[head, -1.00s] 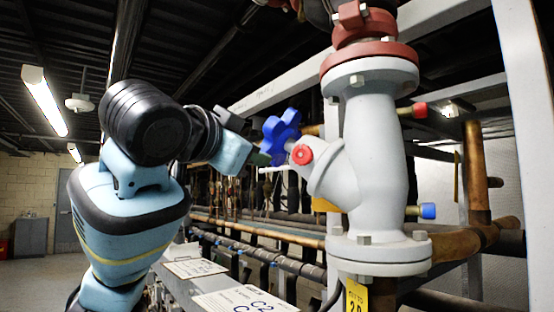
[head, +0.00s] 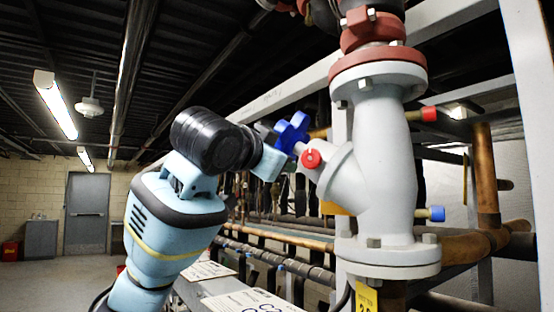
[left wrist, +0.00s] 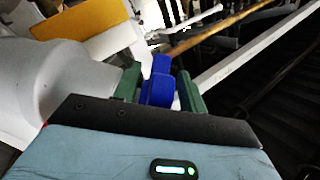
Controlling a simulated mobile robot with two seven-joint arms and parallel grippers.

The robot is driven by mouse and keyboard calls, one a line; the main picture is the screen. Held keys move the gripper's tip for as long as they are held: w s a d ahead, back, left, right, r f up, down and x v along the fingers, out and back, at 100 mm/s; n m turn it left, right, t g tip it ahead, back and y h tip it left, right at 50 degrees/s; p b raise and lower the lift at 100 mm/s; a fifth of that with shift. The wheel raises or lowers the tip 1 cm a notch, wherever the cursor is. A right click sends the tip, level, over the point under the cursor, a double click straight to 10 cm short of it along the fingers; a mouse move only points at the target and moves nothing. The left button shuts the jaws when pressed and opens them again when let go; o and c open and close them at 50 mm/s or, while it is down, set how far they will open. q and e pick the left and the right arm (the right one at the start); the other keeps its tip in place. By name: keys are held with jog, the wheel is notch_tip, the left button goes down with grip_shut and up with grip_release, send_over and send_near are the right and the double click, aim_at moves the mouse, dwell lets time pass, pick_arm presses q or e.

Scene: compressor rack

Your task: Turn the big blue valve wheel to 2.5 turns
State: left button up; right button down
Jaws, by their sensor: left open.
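The big blue valve wheel (head: 292,132) sits on a stem angled out to the left from the pale grey valve body (head: 388,165). My left gripper (head: 267,133) is at the wheel's left side, partly hidden behind my wrist and the wheel. In the left wrist view, the open green fingers of my left gripper (left wrist: 160,88) stand on either side of a blue part of the wheel (left wrist: 160,82). I cannot tell whether either finger touches it. My right gripper is not in view.
A round red cap (head: 311,159) sits close to the wheel on the valve. Red-tipped (head: 429,114) and blue-tipped (head: 437,213) stubs stick out at the right. White label plates (head: 245,304) and pipes lie below. The floor at the left (head: 45,280) looks clear.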

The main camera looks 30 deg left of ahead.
aim_at(277, 144)
pick_arm(q)
grip_shut()
jog(key=shift+s+r+g, duration=0.1)
jog(key=shift+g, duration=0.2)
jog(key=shift+s+d+r+n+g+y, duration=0.1)
jog(key=shift+s+d+n+g+y, duration=0.1)
jog(key=shift+n+g+y, duration=0.25)
jog(key=shift+s+d+r+n+g+y, duration=0.1)
jog(key=shift+s+n+g+y, duration=0.15)
jog(key=shift+g+y, duration=0.35)
jog(key=g, duration=0.1)
jog(key=n+g+y, duration=0.1)
jog(key=g, duration=0.1)
jog(key=shift+s+r+n+g+y, duration=0.25)
jog(key=shift+s+r+n+g, duration=0.05)
jog(key=shift+s+r+g, duration=0.1)
jog(key=shift+s+d+r+n+g+y, duration=0.15)
jog(key=shift+d+n+g+y, duration=0.1)
jog(key=shift+g, duration=0.5)
jog(key=shift+s+d+r+n+g+y, duration=0.15)
jog(key=shift+n+g, duration=0.1)
jog(key=shift+g, duration=0.45)
jog(key=shift+r+g, duration=0.1)
jog(key=shift+g, duration=0.3)
jog(key=shift+d+r+n+g, duration=0.15)
jog(key=shift+n+g, duration=0.1)
jog(key=shift+g, duration=0.4)
jog(key=shift+d+r+n+g, duration=0.15)
jog(key=shift+n+g, duration=0.1)
jog(key=shift+g, duration=0.4)
